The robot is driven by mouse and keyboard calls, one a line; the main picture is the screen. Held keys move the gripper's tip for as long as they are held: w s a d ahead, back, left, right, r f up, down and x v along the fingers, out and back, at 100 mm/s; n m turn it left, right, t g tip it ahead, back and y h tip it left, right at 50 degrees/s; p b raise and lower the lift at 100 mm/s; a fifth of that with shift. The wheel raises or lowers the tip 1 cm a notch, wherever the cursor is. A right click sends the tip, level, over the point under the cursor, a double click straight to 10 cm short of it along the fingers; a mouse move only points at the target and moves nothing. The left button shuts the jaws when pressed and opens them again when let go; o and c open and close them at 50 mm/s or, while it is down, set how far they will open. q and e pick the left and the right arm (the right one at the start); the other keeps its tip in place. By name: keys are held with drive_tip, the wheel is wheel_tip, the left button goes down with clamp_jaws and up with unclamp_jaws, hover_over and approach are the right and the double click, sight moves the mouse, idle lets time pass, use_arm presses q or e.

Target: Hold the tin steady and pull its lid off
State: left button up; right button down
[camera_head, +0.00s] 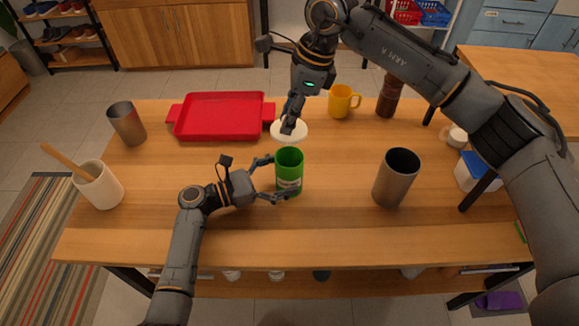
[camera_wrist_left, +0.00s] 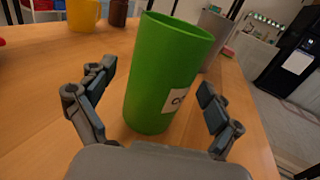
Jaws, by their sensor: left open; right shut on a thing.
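The green tin (camera_head: 288,170) stands upright on the table with its top open; it also shows in the left wrist view (camera_wrist_left: 165,75), with part of a pale label visible. My left gripper (camera_head: 277,176) is open, with one finger on each side of the tin; the left wrist view shows gaps between both fingers and its wall. My right gripper (camera_head: 290,120) is shut on the white round lid (camera_head: 299,132), which is off the tin and just behind it in the head view. Whether the lid touches the table is unclear.
A red tray (camera_head: 220,117) lies behind, with a yellow mug (camera_head: 340,101) and a brown bottle (camera_head: 389,98) to its right. Grey cups stand at left (camera_head: 127,124) and right (camera_head: 397,178). A white cup (camera_head: 101,187) holds a wooden stick. The table front is clear.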

use_arm(q)
drive_tip(key=v, duration=1.1)
drive_tip(key=shift+s+a, duration=0.1)
drive_tip(key=shift+a, duration=0.25)
drive_tip(key=shift+s+f, duration=0.15)
use_arm(e)
drive_tip(key=shift+s, duration=0.1)
